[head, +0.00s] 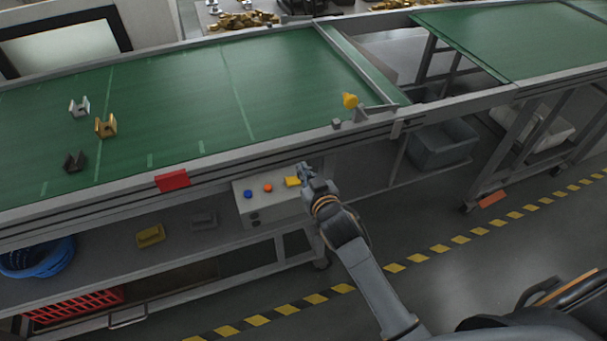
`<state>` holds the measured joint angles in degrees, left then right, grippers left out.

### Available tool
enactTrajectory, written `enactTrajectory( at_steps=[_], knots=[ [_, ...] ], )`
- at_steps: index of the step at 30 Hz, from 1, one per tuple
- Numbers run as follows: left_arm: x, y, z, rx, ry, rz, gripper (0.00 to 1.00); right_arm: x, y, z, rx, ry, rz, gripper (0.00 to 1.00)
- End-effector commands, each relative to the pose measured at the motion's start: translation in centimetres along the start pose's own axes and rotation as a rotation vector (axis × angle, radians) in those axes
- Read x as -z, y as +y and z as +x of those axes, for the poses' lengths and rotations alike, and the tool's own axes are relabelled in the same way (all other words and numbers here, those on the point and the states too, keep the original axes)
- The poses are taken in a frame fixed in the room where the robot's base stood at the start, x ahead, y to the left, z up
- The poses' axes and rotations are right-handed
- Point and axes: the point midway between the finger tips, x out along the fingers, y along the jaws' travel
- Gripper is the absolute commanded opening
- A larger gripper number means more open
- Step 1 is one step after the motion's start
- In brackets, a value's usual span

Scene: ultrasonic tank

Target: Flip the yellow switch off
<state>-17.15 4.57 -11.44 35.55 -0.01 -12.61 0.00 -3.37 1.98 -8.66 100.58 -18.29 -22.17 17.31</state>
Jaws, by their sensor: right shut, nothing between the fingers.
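The yellow switch (292,182) is on the top right of a light grey control box (268,201) below the conveyor's front edge. A blue button (248,194) and an orange-red button (268,188) sit to its left on the same box. My right gripper (304,170) is shut and empty. It is just right of the yellow switch and close to it; I cannot tell whether they touch. The arm reaches up from the lower right. My left gripper is not in view. The switch's exact position is too small to read.
The green conveyor (190,90) carries several small brackets at left. A red block (172,181) is on its front rail. A yellow sensor-like part (350,100) stands near its right end. The lower shelf holds a yellow part (150,236). Open floor lies at right.

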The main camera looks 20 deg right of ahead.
Motion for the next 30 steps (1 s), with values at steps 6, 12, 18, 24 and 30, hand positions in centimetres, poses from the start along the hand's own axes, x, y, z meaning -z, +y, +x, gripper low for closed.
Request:
enactTrajectory(
  at_steps=[6, 12, 18, 24, 30],
  knots=[
    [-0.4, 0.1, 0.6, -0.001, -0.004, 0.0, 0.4, 0.0, 0.2, -4.1, 0.001, 0.0, 0.002, 0.0],
    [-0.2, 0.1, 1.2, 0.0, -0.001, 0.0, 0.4, 0.1, 0.4, -7.6, 0.0, 0.001, 0.001, 0.0],
    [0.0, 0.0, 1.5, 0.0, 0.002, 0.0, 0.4, 0.2, 0.5, -9.6, 0.0, 0.001, 0.0, 0.0],
    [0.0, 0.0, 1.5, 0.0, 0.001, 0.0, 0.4, 0.3, 0.5, -10.0, 0.0, 0.002, 0.0, 0.0],
    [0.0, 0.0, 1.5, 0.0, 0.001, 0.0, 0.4, 0.3, 0.5, -10.0, 0.0, 0.002, 0.0, 0.0]
  ],
)
